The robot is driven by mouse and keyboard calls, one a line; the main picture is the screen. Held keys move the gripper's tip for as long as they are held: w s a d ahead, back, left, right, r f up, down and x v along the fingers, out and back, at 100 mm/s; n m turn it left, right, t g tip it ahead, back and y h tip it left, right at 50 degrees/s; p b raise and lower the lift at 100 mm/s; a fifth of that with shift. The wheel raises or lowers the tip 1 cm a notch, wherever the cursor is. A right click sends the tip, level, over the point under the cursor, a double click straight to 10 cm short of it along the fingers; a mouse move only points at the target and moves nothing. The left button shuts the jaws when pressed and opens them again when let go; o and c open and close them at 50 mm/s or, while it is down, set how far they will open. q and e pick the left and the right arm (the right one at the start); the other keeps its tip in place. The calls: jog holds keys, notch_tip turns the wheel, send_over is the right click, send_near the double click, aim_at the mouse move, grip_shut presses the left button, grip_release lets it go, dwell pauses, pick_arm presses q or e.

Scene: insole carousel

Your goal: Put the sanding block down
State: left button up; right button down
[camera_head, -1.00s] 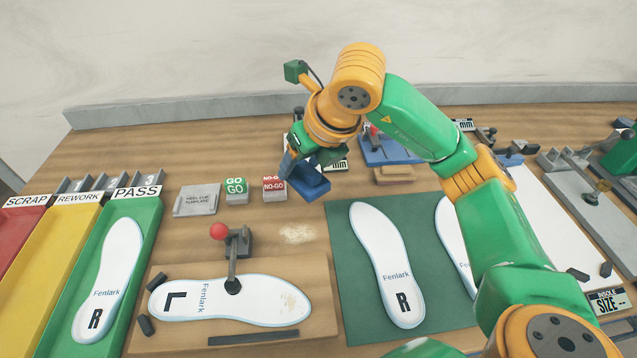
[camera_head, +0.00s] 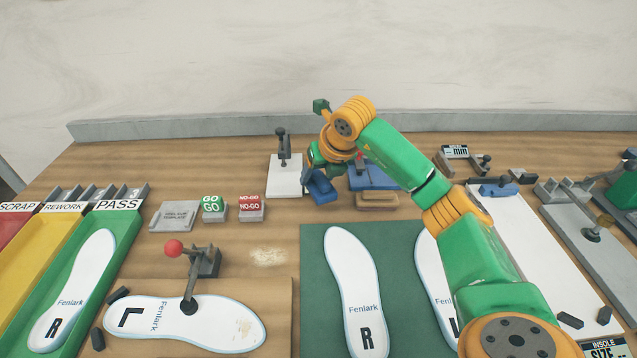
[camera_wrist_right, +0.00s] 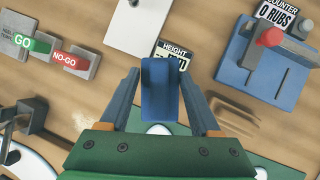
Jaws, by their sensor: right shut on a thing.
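The sanding block is the blue block (camera_head: 321,190) in my right gripper (camera_head: 316,174), left of the tan tray in the head view. In the right wrist view the blue block (camera_wrist_right: 160,90) sits between the two fingers of the right gripper (camera_wrist_right: 160,100), which is shut on it. The block looks held above the table; its exact height is hard to tell. A tan shallow tray (camera_head: 377,200) lies right of the block. It also shows in the right wrist view (camera_wrist_right: 228,122), partly behind the right finger. My left gripper is not in view.
A blue fixture (camera_head: 385,180) with a rub counter (camera_wrist_right: 283,18) stands behind the tan tray. A height gauge with a white plate (camera_head: 284,186) stands left of the block. GO (camera_head: 213,206) and NO-GO (camera_head: 251,208) blocks lie further left. A green mat (camera_head: 313,280) with insoles lies in front.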

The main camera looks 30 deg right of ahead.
aim_at(319, 188)
notch_tip(319, 188, down, 3)
jog(key=shift+r+p, duration=0.1)
jog(key=shift+p, duration=0.35)
jog(key=shift+f+b, duration=0.65)
jog(key=shift+f, duration=0.05)
jog(key=shift+c, duration=0.5)
grip_release()
jog(key=shift+r, duration=0.1)
jog(key=v, duration=1.3)
jog(key=shift+w, duration=0.2)
